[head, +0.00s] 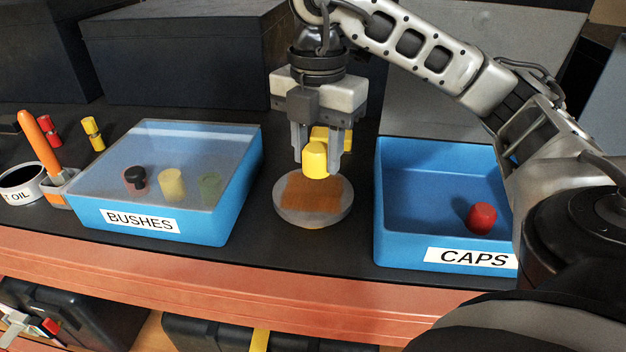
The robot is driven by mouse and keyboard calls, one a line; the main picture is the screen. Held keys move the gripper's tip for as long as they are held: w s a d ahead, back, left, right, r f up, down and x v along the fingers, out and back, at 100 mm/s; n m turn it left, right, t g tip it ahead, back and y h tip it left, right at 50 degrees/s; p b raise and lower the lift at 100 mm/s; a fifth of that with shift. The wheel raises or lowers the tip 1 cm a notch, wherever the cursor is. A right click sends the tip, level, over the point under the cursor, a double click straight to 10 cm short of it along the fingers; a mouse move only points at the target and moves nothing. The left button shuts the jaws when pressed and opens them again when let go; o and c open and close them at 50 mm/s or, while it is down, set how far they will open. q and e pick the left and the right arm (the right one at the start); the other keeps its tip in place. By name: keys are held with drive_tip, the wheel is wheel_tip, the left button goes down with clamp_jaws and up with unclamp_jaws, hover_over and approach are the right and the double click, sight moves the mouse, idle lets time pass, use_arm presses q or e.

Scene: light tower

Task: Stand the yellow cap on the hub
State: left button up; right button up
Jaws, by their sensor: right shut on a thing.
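My right gripper (320,160) comes down from above in the middle of the head view. It is shut on the yellow cap (315,160), which shows between and in front of its fingers. Another yellow part shows just behind, between the fingers; I cannot tell if it belongs to the cap. My left gripper is not in view.
The blue CAPS bin (408,248), right, holds a red cap (481,218). The blue BUSHES bin (215,225), left, has a clear-looking cover over several bushes. An orange-handled tool (39,142), an OIL tin (22,184), and red and yellow spools stand far left.

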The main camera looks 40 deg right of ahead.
sight(313, 191)
drive_tip(key=shift+w+d+f, duration=0.35)
drive_tip(key=shift+w+f, duration=0.25)
drive_tip(key=shift+f, duration=0.2)
drive_tip(key=shift+w+f, duration=0.15)
drive_tip(key=shift+f, duration=0.2)
drive_tip(key=f+b, duration=0.1)
drive_tip(key=f, duration=0.1)
drive_tip(key=shift+w+d+f+b, duration=0.2)
drive_tip(key=shift+f+b, duration=0.1)
drive_tip(key=shift+b, duration=0.1)
drive_tip(key=shift+f, duration=0.55)
drive_tip(key=o, duration=1)
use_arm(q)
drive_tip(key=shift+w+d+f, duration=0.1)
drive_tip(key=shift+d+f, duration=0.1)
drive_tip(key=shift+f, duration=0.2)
use_arm(e)
drive_tip(key=shift+r, duration=0.15)
